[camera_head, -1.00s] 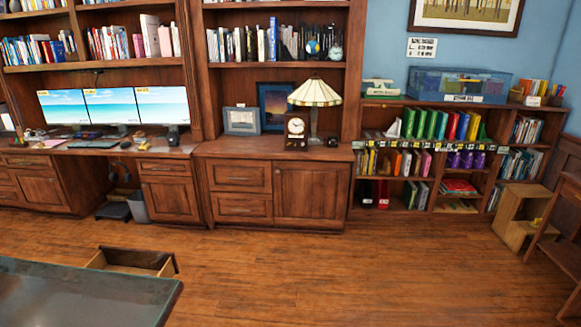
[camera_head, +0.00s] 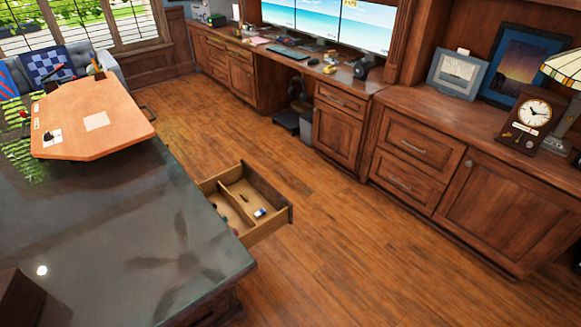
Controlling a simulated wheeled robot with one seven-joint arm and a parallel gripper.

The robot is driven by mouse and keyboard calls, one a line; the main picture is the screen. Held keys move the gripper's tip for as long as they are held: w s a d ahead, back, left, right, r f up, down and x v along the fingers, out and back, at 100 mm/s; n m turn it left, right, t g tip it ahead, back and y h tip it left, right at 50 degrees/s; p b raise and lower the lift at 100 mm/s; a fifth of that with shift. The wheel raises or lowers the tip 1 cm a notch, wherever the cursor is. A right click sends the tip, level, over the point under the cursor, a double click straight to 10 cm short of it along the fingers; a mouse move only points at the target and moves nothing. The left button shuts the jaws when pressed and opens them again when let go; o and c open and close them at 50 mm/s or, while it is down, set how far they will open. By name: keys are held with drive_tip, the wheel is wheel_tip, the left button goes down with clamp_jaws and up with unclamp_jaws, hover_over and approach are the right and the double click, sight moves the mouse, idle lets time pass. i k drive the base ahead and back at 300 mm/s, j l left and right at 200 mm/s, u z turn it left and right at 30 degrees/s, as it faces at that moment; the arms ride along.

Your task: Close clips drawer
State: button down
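An open wooden drawer (camera_head: 270,227) sticks out from under the dark-topped desk (camera_head: 190,272) near the middle of the head view. It has a divider and holds a few small items, one of them blue and white; I cannot tell exactly what they are. My gripper and arm are not in view.
Open wood floor (camera_head: 350,260) lies between the drawer and the wall cabinets (camera_head: 400,160). A wooden board-like table top (camera_head: 90,125) is at the upper left. A computer desk with monitors (camera_head: 325,20) stands at the back. A clock (camera_head: 530,115) and lamp are at the right.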

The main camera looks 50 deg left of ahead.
sight(242, 178)
drive_tip(key=i+u, duration=0.2)
drive_tip(key=i, duration=0.3)
drive_tip(key=i+l+u, duration=0.2)
drive_tip(key=i, duration=0.3)
drive_tip(key=i+u, duration=0.25)
drive_tip(key=i, duration=0.25)
drive_tip(key=i+j+u, duration=0.1)
drive_tip(key=i+u, duration=0.15)
drive_tip(key=u, duration=0.15)
drive_tip(key=i+u, duration=0.3)
drive_tip(key=u, duration=0.15)
drive_tip(key=i+u, duration=0.25)
drive_tip(key=u, duration=0.15)
drive_tip(key=i+j+u, duration=0.1)
drive_tip(key=i, duration=0.35)
drive_tip(key=i+j+u, duration=0.15)
drive_tip(key=i, duration=0.35)
drive_tip(key=j, duration=0.1)
